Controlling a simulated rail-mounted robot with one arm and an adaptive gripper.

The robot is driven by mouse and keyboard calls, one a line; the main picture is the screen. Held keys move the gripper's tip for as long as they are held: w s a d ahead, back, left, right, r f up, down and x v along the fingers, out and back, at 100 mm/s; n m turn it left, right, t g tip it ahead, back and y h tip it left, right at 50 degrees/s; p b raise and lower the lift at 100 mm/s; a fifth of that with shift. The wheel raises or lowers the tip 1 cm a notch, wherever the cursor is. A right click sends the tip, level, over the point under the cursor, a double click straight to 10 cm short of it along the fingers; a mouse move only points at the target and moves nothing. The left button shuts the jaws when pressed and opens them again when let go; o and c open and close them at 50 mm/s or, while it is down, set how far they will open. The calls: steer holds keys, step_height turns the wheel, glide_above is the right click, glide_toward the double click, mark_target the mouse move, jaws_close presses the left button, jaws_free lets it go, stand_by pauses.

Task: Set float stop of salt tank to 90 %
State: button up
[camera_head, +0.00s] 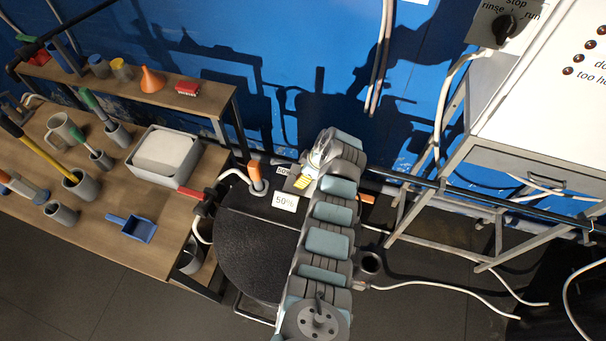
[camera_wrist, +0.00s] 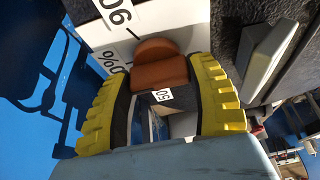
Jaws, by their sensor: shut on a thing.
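The salt tank (camera_head: 245,255) has a dark round lid, partly hidden behind my arm in the head view. A white label reading 50% (camera_head: 285,202) shows at the lid. My gripper (camera_head: 303,182), with yellow fingers, is at the far side of the tank. In the wrist view, my gripper (camera_wrist: 160,72) is shut on an orange-brown knob, which I take to be the float stop (camera_wrist: 158,68). A white scale plate (camera_wrist: 120,20) beside the knob shows a rotated 90 and a % sign. A small 50 label (camera_wrist: 160,95) shows between the fingers.
A wooden bench (camera_head: 100,240) with cups, a white tray (camera_head: 165,155) and a blue scoop (camera_head: 133,228) stands left. An orange-handled fitting (camera_head: 255,172) rises by the lid. A metal frame (camera_head: 440,205) stands right, with hoses on the floor. A grey block (camera_wrist: 268,60) is close to the right finger.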

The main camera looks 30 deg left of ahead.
steer(key=m+t, duration=0.1)
steer(key=m, duration=0.1)
steer(key=shift+s+f+m, duration=0.1)
steer(key=shift+m, duration=0.3)
steer(key=m+t, duration=0.1)
steer(key=m, duration=0.3)
steer(key=shift+m+t+h, duration=0.3)
steer(key=shift+t, duration=0.1)
steer(key=m+t, duration=0.1)
steer(key=m, duration=0.2)
steer(key=m+h, duration=0.1)
steer(key=m, duration=0.2)
steer(key=shift+t+h, duration=0.3)
steer(key=shift+t, duration=0.1)
steer(key=shift+m, duration=0.3)
steer(key=o, duration=1.2)
steer(key=shift+v, duration=6)
